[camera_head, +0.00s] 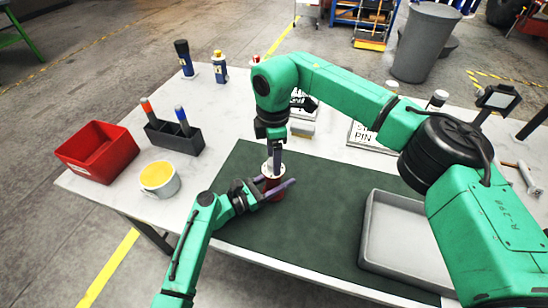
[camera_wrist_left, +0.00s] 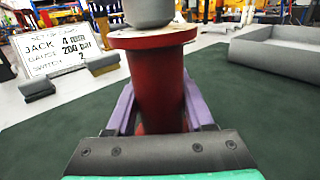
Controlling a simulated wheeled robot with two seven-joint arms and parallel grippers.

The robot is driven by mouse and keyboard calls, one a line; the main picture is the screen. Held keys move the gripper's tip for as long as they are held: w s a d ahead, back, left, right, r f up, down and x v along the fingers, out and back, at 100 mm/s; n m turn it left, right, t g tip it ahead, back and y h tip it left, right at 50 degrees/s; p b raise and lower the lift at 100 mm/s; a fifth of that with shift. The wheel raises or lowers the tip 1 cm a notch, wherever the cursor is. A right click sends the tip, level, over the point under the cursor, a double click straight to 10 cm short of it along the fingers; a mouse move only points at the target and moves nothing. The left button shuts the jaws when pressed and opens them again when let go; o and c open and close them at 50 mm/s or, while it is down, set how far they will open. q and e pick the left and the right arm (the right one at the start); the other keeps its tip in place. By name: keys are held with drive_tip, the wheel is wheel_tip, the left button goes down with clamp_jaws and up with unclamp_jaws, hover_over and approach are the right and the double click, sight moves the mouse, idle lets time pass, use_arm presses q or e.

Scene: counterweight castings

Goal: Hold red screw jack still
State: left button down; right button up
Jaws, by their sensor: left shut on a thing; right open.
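The red screw jack (camera_head: 271,186) stands upright on the green mat (camera_head: 330,215). In the left wrist view the jack's red body (camera_wrist_left: 157,82) fills the middle, with a wide flange and a grey round part (camera_wrist_left: 148,14) on top. My left gripper (camera_head: 278,185) is shut on the jack, a purple finger (camera_wrist_left: 122,108) on each side of its body. My right gripper (camera_head: 275,160) points down at the top of the jack from above and is open. Its fingers hide part of the jack's top, and I cannot tell whether they touch it.
A grey tray (camera_head: 368,235) lies on the mat's right side. A red bin (camera_head: 98,152), a cup with yellow contents (camera_head: 159,178) and a dark holder (camera_head: 176,138) stand at left. A sign (camera_wrist_left: 54,52) stands behind the jack. The mat in front is clear.

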use_arm(q)
drive_tip(key=shift+f, duration=0.15)
use_arm(e)
wheel_tip(320, 180, up, 11)
use_arm(q)
drive_tip(key=shift+c, duration=1)
unclamp_jaws()
